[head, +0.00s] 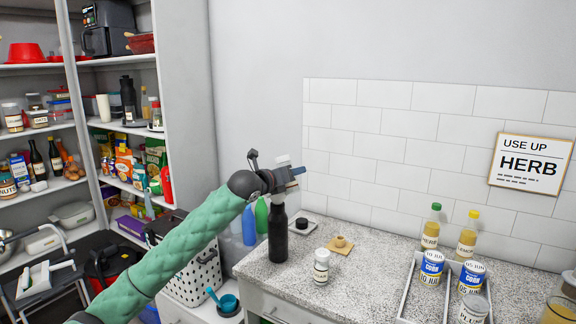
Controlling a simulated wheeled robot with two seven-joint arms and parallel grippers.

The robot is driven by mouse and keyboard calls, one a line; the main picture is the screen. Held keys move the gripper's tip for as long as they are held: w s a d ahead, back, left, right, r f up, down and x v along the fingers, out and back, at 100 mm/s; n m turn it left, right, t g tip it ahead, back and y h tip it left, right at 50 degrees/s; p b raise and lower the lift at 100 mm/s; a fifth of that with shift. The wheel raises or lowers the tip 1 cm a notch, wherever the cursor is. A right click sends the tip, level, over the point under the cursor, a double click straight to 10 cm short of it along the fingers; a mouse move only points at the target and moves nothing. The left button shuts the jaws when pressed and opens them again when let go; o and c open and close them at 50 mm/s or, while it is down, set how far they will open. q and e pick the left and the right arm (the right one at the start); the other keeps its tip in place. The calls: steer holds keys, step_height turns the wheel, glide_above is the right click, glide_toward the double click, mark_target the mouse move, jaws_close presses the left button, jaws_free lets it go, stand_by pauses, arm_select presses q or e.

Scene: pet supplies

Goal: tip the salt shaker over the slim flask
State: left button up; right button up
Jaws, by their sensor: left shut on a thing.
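My left gripper (290,177) is shut on a small pale-topped thing, which I take to be the salt shaker (283,161). Only its whitish top shows above the fingers; the gripper hides most of the rest, and I cannot tell how far it is tilted. The slim flask (278,234), a dark upright bottle, stands on the counter near its left end. In the picture the gripper and shaker are directly above the flask's mouth, which the gripper partly hides. My right gripper is not in view.
A white-capped labelled jar (321,267) stands right of the flask on the speckled counter (372,270).

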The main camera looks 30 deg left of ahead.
arm_select(q)
steer(key=shift+s+d+f+h, duration=0.15)
steer(key=shift+d+f+h, duration=0.25)
steer(key=shift+d, duration=0.15)
steer(key=shift+n, duration=0.3)
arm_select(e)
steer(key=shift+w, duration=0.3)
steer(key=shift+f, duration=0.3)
arm_select(q)
steer(key=shift+s+d+f+n+g, duration=0.1)
steer(key=shift+d+n+g, duration=0.05)
steer(key=shift+n+g, duration=0.2)
steer(key=shift+n+p, duration=0.35)
steer(key=shift+p, duration=0.1)
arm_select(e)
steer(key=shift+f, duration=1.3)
arm_select(q)
steer(key=shift+s+d+f, duration=0.1)
steer(key=shift+d, duration=0.05)
steer(key=shift+n+h+p, duration=0.3)
steer(key=shift+n+p, duration=0.2)
steer(key=shift+p, duration=0.1)
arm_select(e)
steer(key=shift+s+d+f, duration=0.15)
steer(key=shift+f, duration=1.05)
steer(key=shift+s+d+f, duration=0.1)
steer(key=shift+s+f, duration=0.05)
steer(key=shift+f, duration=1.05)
